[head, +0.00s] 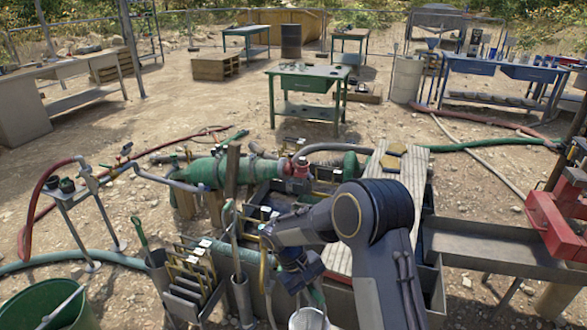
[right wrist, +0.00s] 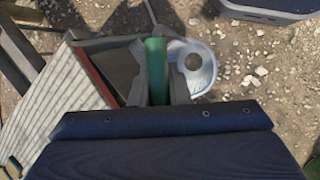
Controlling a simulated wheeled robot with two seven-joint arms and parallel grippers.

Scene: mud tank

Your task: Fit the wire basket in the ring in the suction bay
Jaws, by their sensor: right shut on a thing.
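My right gripper (head: 312,284) points down at the near side of the tank. In the right wrist view the right gripper (right wrist: 157,88) is shut on the green handle (right wrist: 156,68) of the wire basket. I cannot pick out the ring or the suction bay; my right arm covers part of the tank. My left gripper is not in view.
Pale slatted boards (head: 355,250) lie over the tank, beside my right arm. A rack of upright plates (head: 190,275) and a grey tube holding a handle (head: 241,295) stand left of the gripper. A green pump body (head: 222,172) and hoses lie behind. A green bucket (head: 48,306) is at lower left.

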